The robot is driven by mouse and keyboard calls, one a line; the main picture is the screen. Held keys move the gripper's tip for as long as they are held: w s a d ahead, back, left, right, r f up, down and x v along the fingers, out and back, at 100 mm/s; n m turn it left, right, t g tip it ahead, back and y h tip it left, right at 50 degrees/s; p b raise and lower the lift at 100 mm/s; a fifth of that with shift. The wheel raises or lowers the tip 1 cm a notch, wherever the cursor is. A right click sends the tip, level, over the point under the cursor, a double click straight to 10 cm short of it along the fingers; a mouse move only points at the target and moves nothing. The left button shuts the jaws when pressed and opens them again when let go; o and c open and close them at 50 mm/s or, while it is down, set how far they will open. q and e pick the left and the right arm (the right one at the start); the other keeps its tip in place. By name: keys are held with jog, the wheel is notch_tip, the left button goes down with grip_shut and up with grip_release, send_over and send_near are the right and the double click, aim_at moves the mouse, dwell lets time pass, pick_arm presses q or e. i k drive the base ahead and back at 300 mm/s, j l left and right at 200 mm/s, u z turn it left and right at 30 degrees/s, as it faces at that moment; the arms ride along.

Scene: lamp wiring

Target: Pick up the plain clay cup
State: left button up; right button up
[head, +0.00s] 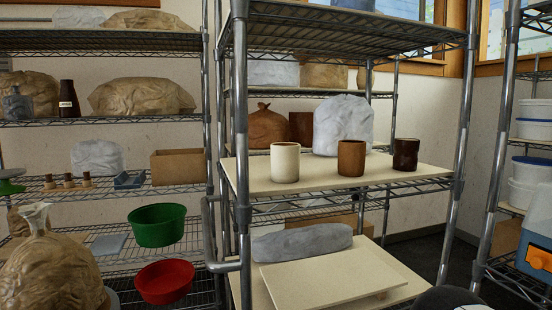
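Three cups stand upright in a row on the pale board (300,183) of the middle rack's shelf. The plain reddish-brown clay cup (351,158) is the middle one, with a matt surface. A cream cup (285,162) stands to its left and a dark brown glossy cup (405,155) to its right, both apart from it. Neither of my grippers shows in the head view.
A white wrapped bundle (342,125) stands close behind the clay cup. Rack posts (241,140) and (462,130) flank the shelf, with another wire shelf (340,25) above. The board's front strip is bare. A grey wrapped roll (302,242) lies below.

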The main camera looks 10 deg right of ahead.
aim_at(285, 156)
jog(key=i+l+u, duration=0.1)
jog(key=l, duration=0.4)
jog(key=i+l+u, duration=0.1)
jog(key=l, duration=0.35)
jog(key=i+l, duration=0.15)
jog(key=l, duration=0.35)
jog(key=u, duration=0.05)
